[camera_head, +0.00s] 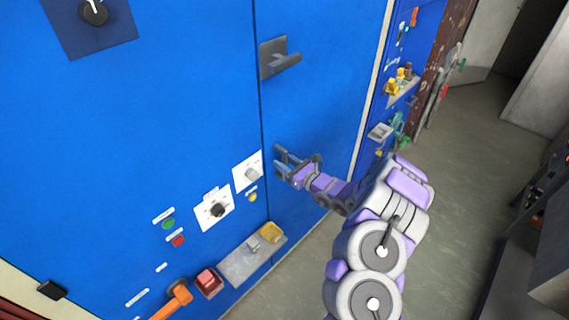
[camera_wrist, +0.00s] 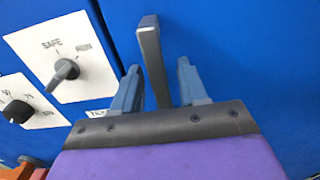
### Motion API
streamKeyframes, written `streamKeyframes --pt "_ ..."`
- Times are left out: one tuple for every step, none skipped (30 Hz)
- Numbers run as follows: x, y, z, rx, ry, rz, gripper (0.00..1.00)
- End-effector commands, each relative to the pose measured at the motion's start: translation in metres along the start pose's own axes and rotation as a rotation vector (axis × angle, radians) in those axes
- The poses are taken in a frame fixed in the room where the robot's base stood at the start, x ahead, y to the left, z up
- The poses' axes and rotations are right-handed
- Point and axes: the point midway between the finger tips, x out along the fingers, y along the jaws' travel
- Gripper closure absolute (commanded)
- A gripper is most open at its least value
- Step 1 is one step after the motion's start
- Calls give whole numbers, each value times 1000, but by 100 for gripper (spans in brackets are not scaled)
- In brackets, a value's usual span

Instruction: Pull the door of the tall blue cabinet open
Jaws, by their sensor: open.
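The tall blue cabinet (camera_head: 180,110) fills the left and middle of the head view. Its blue door panel (camera_head: 325,85) lies right of a vertical seam and looks closed. A grey lever handle (camera_head: 283,60) on a square plate sits high on this panel. My gripper (camera_head: 284,165) is lower, close to the panel, right of the switches. In the wrist view my gripper (camera_wrist: 159,88) is open, with a dark grey upright bar (camera_wrist: 152,55) between its two blue-grey fingers. The fingers stand apart from the bar, with gaps visible. The bar's lower end is hidden by my gripper.
A white SAFE switch plate (camera_wrist: 62,58) is just left of my gripper; it also shows in the head view (camera_head: 248,172). A small grey shelf (camera_head: 245,265) juts out below. Grey floor (camera_head: 460,150) is free at right, with dark equipment (camera_head: 548,205) at the far right.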

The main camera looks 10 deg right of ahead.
Motion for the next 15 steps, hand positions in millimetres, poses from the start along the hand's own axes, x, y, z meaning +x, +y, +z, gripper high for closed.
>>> streamKeyframes --pt "2 0 0 -1 0 0 57" --pt "3 1 0 -1 0 0 57" --pt "4 1 0 -1 0 0 57" --pt "4 1 0 -1 0 0 57" --pt "4 1 0 -1 0 0 57" --pt "4 0 0 -1 0 0 57" --pt "4 0 0 -1 0 0 57" --pt "4 1 0 -1 0 0 57" --pt "4 1 0 -1 0 0 57" --pt "4 1 0 -1 0 0 57" --pt "4 1 0 -1 0 0 60" --pt "4 1 0 -1 0 0 64" --pt "4 1 0 -1 1 0 67" --pt "4 1 0 -1 0 0 70" --pt "4 0 0 -1 0 0 74"
